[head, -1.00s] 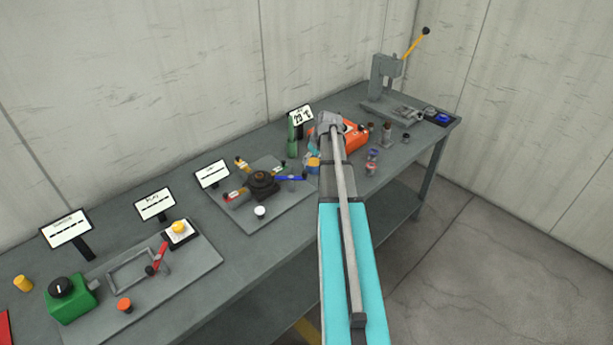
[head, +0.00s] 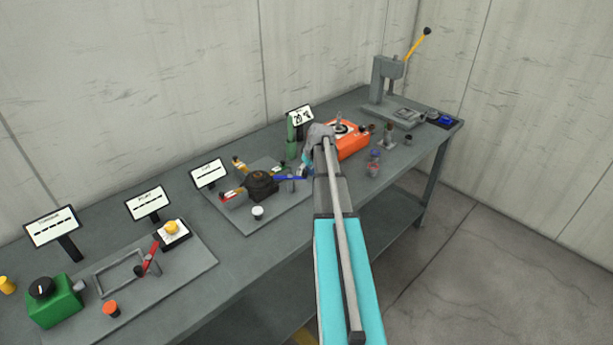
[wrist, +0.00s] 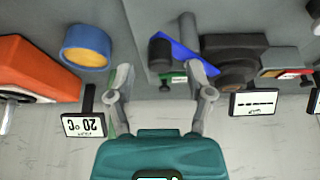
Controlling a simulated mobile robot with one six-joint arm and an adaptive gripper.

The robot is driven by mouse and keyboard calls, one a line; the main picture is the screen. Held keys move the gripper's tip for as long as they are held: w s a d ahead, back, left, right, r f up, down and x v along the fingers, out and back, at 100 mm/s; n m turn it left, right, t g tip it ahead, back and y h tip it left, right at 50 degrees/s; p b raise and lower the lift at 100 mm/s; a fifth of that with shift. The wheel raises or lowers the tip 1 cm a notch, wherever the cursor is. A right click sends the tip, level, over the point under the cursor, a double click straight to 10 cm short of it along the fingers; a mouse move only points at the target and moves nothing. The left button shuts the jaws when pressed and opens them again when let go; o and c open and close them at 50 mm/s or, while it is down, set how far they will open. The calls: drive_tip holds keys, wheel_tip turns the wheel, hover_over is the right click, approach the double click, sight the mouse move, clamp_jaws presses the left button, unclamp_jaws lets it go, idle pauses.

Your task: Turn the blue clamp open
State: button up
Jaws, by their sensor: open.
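The blue clamp (head: 288,178) is a blue bar that reaches right from a dark round hub (head: 262,184) on a grey plate (head: 245,226). In the wrist view the blue bar (wrist: 185,54) runs slantwise from a dark cylinder at its left end towards the dark hub (wrist: 234,62). My gripper (wrist: 160,72) is open, with its fingers apart and nothing clearly held. In the wrist view its right fingertip is close to the blue bar; I cannot tell whether they touch. In the head view my arm partly hides the gripper near the bar's right end.
Yellow (head: 239,164) and red (head: 229,197) clamps surround the hub. An orange box (head: 352,142) stands right of my gripper, and a blue-and-orange round piece (wrist: 86,48) is left of it in the wrist view. Display signs (head: 208,173) stand along the back.

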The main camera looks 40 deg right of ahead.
drive_tip(key=shift+b+x, duration=0.6)
drive_tip(key=shift+x, duration=0.3)
